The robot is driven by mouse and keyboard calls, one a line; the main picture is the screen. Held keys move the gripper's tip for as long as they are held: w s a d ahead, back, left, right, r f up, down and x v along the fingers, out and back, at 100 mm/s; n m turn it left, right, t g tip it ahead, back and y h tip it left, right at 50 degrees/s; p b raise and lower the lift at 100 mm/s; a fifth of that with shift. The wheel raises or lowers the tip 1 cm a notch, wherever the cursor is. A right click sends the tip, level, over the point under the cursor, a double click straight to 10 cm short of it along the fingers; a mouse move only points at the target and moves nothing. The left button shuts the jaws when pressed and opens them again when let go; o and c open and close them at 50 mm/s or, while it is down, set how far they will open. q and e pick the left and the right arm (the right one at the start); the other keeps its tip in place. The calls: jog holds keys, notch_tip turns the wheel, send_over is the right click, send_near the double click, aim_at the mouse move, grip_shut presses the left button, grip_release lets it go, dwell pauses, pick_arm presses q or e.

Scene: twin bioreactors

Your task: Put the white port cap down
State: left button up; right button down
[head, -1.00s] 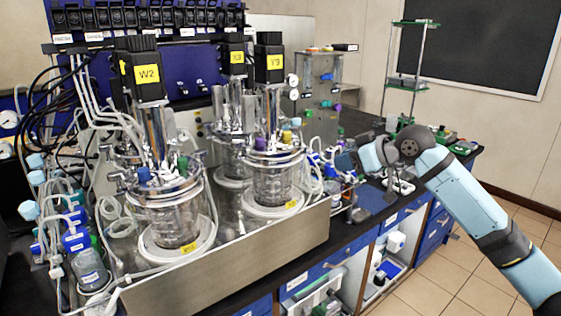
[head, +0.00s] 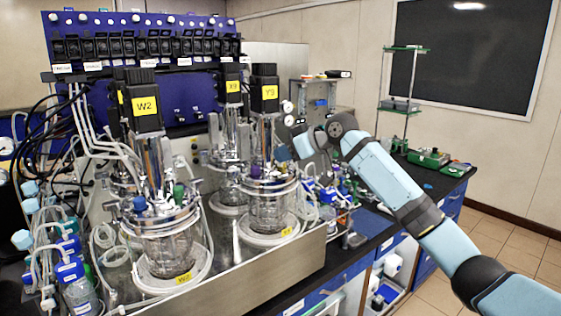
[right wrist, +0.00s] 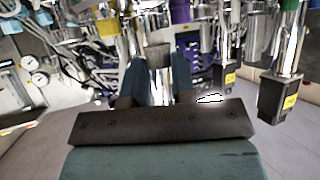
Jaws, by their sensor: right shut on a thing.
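My right gripper (head: 284,152) is beside the Y9 bioreactor (head: 268,205), over the right side of its lid, with its fingers turned left. In the right wrist view its two fingers (right wrist: 158,72) are shut on a small pale grey-white piece (right wrist: 158,56), which I take to be the white port cap. The cap cannot be made out in the head view, where the gripper is small and partly hidden. My left gripper is not in view.
The W2 bioreactor (head: 168,243) stands to the left, the X9 motor (head: 230,85) behind. Tubes and bottles crowd the left. Small bench items lie right of the steel tray (head: 235,285). A green box (head: 428,158) is on the far bench.

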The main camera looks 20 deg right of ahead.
aim_at(281, 164)
jog(key=shift+w+a, duration=0.6)
notch_tip(281, 164, down, 3)
jog(key=shift+d+r+p, duration=0.1)
jog(key=shift+p, duration=0.25)
jog(key=shift+f, duration=0.4)
jog(key=c, duration=0.9)
grip_release()
jog(key=b+v, duration=0.1)
jog(key=v, duration=1.1)
jog(key=shift+s, duration=0.15)
